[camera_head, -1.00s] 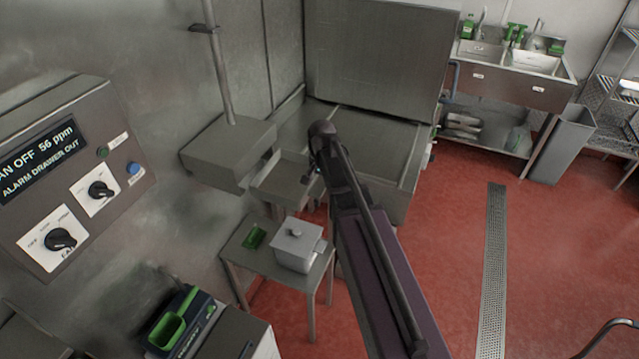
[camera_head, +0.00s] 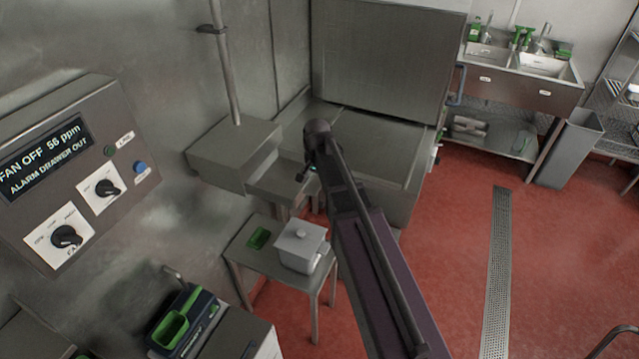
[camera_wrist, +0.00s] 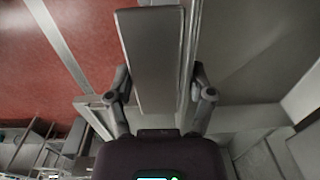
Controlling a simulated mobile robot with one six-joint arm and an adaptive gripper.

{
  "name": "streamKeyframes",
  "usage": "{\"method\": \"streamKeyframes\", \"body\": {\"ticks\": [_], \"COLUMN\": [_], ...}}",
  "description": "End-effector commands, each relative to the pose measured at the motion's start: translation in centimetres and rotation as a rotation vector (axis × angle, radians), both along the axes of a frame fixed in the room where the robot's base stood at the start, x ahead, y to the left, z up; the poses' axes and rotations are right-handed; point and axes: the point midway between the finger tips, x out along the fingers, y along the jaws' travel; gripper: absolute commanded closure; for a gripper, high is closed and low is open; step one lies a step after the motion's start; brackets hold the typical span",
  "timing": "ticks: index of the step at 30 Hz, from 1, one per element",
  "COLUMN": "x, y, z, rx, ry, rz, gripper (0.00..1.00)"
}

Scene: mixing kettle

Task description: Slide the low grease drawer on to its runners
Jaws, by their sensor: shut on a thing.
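The grease drawer (camera_head: 284,184) is a low grey metal tray, seen in the head view at the front of a grey box housing (camera_head: 236,153) on the wall. Its back part is hidden by the housing, so I cannot tell how it sits on the runners. My gripper (camera_head: 306,172) is at the drawer's right end, partly hidden by my own arm. In the wrist view my gripper (camera_wrist: 162,88) has its two fingers on either side of a flat grey metal piece (camera_wrist: 155,55), apparently part of the drawer.
A small table (camera_head: 262,262) below holds a grey lidded container (camera_head: 300,246) and a green tray (camera_head: 259,238). A control panel (camera_head: 72,185) at left reads "FAN OFF 56 ppm, ALARM DRAWER OUT". A large steel unit (camera_head: 372,150) stands behind my arm.

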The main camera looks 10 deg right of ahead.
Motion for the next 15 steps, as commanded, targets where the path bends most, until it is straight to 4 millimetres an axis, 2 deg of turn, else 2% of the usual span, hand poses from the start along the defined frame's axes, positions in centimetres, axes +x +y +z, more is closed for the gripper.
{"method": "streamKeyframes", "body": {"ticks": [15], "x": [2.0], "y": [2.6], "z": [0.0], "rx": [0.001], "ry": [-0.001], "rz": [0.000], "gripper": [0.92]}}
